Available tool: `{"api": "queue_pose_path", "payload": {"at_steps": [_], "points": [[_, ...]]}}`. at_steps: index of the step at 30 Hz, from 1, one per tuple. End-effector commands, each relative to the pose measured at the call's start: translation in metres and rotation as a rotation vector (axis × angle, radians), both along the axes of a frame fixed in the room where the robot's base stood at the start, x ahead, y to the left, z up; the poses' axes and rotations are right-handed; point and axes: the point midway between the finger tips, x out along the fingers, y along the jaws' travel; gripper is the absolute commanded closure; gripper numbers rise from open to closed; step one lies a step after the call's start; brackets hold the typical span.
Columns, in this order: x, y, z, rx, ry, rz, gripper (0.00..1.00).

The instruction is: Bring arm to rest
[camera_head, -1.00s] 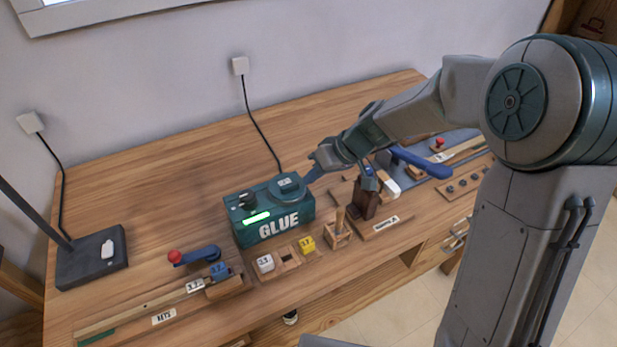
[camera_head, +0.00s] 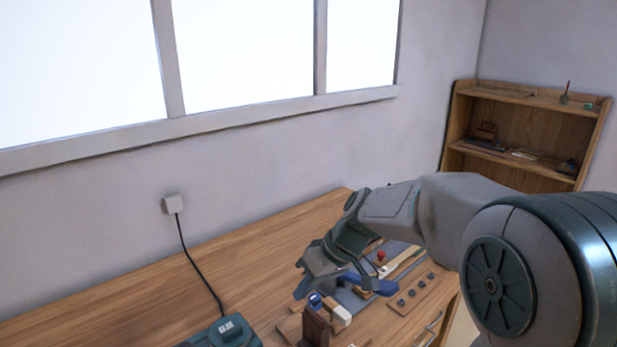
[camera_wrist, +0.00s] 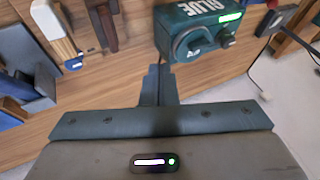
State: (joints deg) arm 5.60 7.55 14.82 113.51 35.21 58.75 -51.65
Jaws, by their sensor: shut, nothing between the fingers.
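My arm reaches leftward over the wooden workbench (camera_head: 170,285) in the head view. My gripper (camera_head: 301,291) is at its end, above the bench and to the upper right of the teal glue box (camera_head: 225,335), which is cut off by the bottom edge. In the wrist view my gripper (camera_wrist: 158,84) has its two fingers together with nothing between them. The glue box (camera_wrist: 190,45) with its knobs and green light lies beyond the fingertips there. The gap between fingers and bench is hard to judge.
A dark brown block (camera_head: 315,325) stands on the bench just below my gripper. A blue-handled tool (camera_head: 372,285) and a board with several dark knobs (camera_head: 420,294) lie to the right. A shelf (camera_head: 520,140) stands at the back right. The bench's left part looks clear.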

Motion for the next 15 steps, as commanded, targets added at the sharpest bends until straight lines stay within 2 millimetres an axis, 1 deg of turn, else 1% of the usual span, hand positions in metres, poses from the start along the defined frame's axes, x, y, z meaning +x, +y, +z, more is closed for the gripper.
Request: {"api": "queue_pose_path", "payload": {"at_steps": [1, 5, 9, 12, 15], "points": [[-0.013, -0.011, 0.004, -0.047, 0.004, -0.041, 1.0], [-0.048, -0.048, 0.007, -0.179, 0.021, -0.196, 1.0], [-0.088, -0.088, 0.009, -0.297, 0.023, -0.38, 1.0], [-0.115, -0.115, 0.009, -0.359, 0.014, -0.512, 1.0], [-0.138, -0.136, 0.007, -0.399, 0.001, -0.626, 1.0]]}}
